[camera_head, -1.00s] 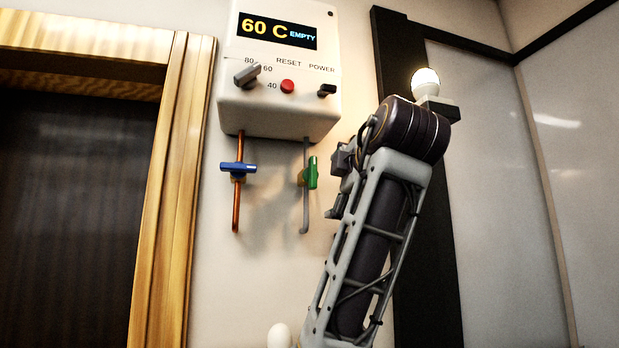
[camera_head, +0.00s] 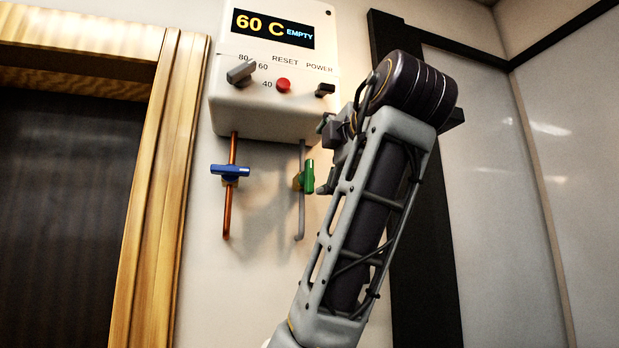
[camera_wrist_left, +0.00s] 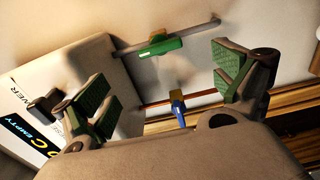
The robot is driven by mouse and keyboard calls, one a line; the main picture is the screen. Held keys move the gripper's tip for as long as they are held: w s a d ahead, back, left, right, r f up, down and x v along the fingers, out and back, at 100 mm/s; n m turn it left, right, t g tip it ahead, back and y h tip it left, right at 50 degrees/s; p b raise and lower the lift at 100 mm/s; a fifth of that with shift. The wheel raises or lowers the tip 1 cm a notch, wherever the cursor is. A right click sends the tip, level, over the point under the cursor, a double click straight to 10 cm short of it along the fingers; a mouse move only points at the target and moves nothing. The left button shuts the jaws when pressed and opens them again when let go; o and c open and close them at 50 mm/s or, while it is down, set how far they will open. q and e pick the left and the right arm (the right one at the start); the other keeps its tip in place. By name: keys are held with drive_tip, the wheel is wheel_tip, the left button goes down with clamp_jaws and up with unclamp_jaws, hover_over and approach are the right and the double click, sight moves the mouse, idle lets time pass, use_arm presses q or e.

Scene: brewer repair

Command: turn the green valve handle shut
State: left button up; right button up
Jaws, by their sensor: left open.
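The green valve handle (camera_head: 308,176) sits on the grey pipe (camera_head: 301,220) under the white brewer (camera_head: 262,118). The handle lies along the pipe. In the left wrist view the green handle (camera_wrist_left: 153,47) shows beyond the gap between my fingers, apart from both. My left gripper (camera_head: 325,157) is open and empty, just right of the handle; its wrist hides part of it. Its green-padded fingers (camera_wrist_left: 165,85) are spread wide in the wrist view. My right gripper is not in view.
A blue valve handle (camera_head: 230,172) lies across the copper pipe (camera_head: 229,210), left of the green one. The brewer's front has a dial (camera_head: 241,72), a red button (camera_head: 283,85) and a black switch (camera_head: 325,90). A wooden frame (camera_head: 165,190) stands at left.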

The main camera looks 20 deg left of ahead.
sight(311, 176)
use_arm(q)
drive_tip(key=p+x, duration=0.3)
drive_tip(key=x, duration=1)
drive_tip(key=c, duration=1)
drive_tip(key=shift+a, duration=0.1)
